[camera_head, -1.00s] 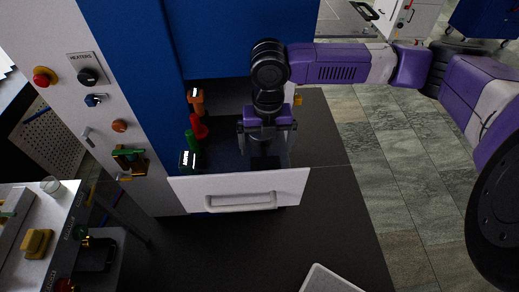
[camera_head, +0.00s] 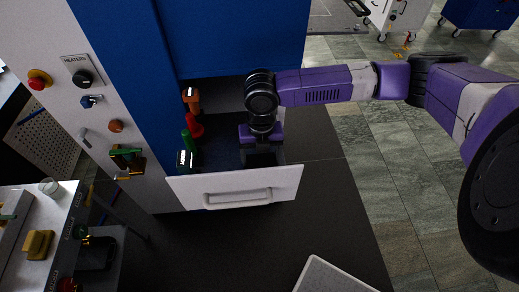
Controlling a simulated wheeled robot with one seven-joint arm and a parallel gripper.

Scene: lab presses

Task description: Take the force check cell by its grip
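The white-fronted drawer (camera_head: 185,191) stands pulled out below a blue cabinet front. My gripper (camera_head: 263,155) points down into its right part, seen from above. Its fingertips are not clearly visible against the dark drawer, so I cannot tell whether they are open or shut. A dark shape lies under the purple gripper body; I cannot tell whether it is the force check cell or part of the gripper. Along the drawer's left side are an orange piece with a white label (camera_head: 191,97), a red piece (camera_head: 194,125), a green grip (camera_head: 188,141) and a black labelled block (camera_head: 185,161).
A grey panel with knobs and a red button (camera_head: 38,81) stands left of the drawer. A bench (camera_head: 58,213) with a glass and a yellow block is at lower left. A pale tray-like corner (camera_head: 330,278) shows at the bottom. Tiled floor is open on the right.

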